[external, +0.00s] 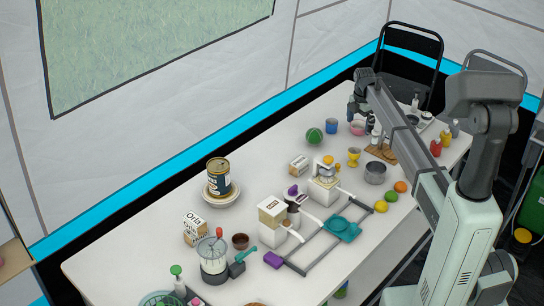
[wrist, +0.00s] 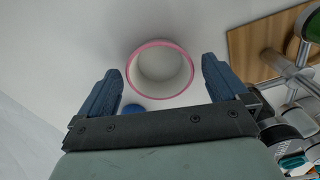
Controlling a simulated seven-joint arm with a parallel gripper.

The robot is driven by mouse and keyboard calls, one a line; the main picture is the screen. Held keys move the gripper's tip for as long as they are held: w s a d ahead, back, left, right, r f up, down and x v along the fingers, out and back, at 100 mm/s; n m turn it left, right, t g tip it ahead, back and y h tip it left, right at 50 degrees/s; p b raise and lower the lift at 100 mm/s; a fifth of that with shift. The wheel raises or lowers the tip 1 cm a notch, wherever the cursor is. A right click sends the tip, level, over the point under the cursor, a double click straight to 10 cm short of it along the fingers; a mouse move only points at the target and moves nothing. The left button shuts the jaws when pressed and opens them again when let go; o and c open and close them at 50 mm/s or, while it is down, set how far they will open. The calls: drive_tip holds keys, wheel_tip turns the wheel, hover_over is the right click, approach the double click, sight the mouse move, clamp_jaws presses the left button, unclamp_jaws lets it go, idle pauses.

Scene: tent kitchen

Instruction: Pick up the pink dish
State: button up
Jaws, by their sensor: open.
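The pink dish (wrist: 160,94) is a round bowl with a pink rim and a pale inside. In the wrist view it sits upright on the white table, framed between the two blue fingers of my gripper (wrist: 159,72). The gripper is open and empty, and appears to be above the dish. In the external view the pink dish (external: 357,128) is small, near the far end of the table, just below my gripper (external: 360,108). How much height separates them is hard to tell.
A blue cup (external: 331,126) stands left of the dish, and a green ball (external: 314,136) lies farther left. Several bottles stand to the right. A wooden board (wrist: 256,50) lies right of the dish in the wrist view. Bare table lies left of the dish there.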

drive_tip(key=shift+f, duration=0.55)
drive_tip(key=c, duration=1)
drive_tip(key=shift+r, duration=0.1)
drive_tip(key=shift+c, duration=0.2)
